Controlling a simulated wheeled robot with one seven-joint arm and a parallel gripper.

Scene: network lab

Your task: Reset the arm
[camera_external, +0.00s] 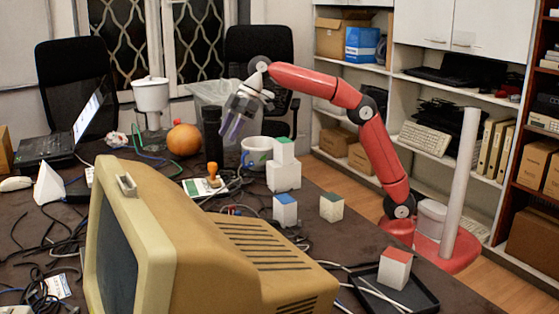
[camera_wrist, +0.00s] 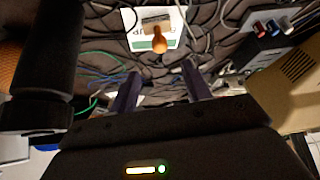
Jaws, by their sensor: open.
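My arm is red with dark joints and reaches left from its red base over the table (camera_external: 350,252). My gripper (camera_external: 232,132) hangs at the arm's end above the table's back part, pointing down and slightly left. It is open, and nothing shows between its fingers. In the wrist view the two dark fingers of my gripper (camera_wrist: 160,88) stand apart, with a stamp with an orange handle (camera_wrist: 159,42) beyond them. In the external view the stamp (camera_external: 213,172) stands on a white and green card, below my gripper.
A beige monitor (camera_external: 160,225) fills the front. A white mug (camera_external: 254,155), an orange ball (camera_external: 184,139) and a green-topped cube (camera_external: 284,150) on a white block (camera_external: 284,177) are near my gripper. Blue-topped (camera_external: 286,212) and plain (camera_external: 331,208) cubes stand farther forward. A red-topped cube (camera_external: 395,266) sits on a black tray (camera_external: 422,297).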

